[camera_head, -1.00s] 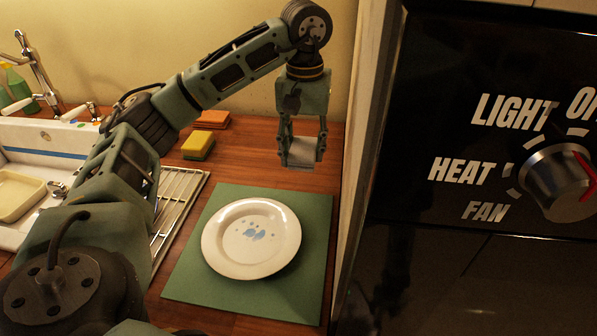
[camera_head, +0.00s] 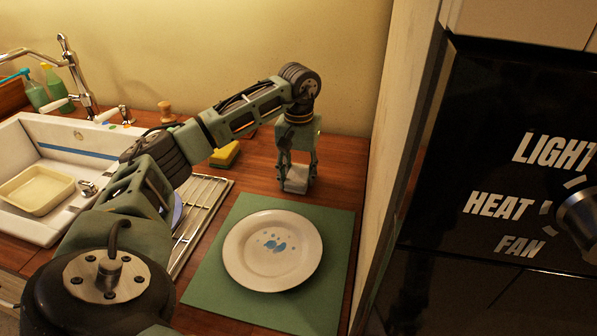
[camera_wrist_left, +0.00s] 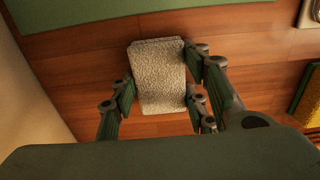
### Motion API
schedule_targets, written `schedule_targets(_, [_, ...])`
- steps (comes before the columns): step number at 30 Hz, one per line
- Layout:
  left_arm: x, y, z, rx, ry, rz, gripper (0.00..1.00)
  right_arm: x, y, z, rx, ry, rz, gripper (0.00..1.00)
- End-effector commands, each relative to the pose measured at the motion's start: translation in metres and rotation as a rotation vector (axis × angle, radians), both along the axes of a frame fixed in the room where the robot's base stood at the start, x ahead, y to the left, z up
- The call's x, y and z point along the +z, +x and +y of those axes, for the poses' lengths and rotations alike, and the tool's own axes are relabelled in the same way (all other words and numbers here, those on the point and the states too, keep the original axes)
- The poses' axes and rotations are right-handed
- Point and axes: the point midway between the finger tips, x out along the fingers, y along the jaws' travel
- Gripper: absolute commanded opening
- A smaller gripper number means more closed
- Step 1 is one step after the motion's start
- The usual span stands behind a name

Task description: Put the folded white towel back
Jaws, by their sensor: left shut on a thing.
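The folded white towel (camera_head: 296,181) is between the fingers of my left gripper (camera_head: 297,180), low over the wooden counter behind the green mat. In the left wrist view the towel (camera_wrist_left: 158,70) is a small pale textured block, with the left gripper's fingers (camera_wrist_left: 165,105) on both its sides. The left gripper is shut on it. I cannot tell whether the towel touches the counter. My right gripper is in neither view.
A white plate with blue spots (camera_head: 272,251) lies on the green mat (camera_head: 210,285). A yellow sponge (camera_head: 226,154), wire rack (camera_head: 205,215) and sink (camera_head: 62,150) are to the left. A wall panel (camera_head: 398,140) and black oven front (camera_head: 480,150) stand close at the right.

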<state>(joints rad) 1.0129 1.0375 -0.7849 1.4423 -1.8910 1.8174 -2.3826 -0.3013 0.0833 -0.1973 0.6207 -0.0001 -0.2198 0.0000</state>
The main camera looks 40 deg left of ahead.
Motion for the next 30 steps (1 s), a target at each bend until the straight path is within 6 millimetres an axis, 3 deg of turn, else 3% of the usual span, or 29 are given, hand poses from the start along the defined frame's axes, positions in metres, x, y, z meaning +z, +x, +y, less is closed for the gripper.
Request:
schedule_targets(9, [-0.004, 0.0, 0.0, 0.0, 0.0, 0.0, 0.09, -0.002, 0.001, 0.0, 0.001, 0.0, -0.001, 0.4])
schedule_targets(10, [-0.004, 0.0, 0.0, 0.0, 0.0, 0.0, 0.43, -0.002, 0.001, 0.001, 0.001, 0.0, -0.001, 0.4])
schedule_targets(16, [-0.003, 0.0, 0.0, 0.0, 0.0, 0.0, 0.6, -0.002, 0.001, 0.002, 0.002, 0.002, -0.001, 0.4])
schedule_targets(25, [-0.002, 0.0, 0.0, 0.0, 0.0, 0.0, 0.61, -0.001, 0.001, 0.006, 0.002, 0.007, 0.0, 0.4])
schedule_targets(30, [0.011, 0.001, 0.0, 0.0, 0.001, -0.003, 0.61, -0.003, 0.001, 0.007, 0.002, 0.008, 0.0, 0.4])
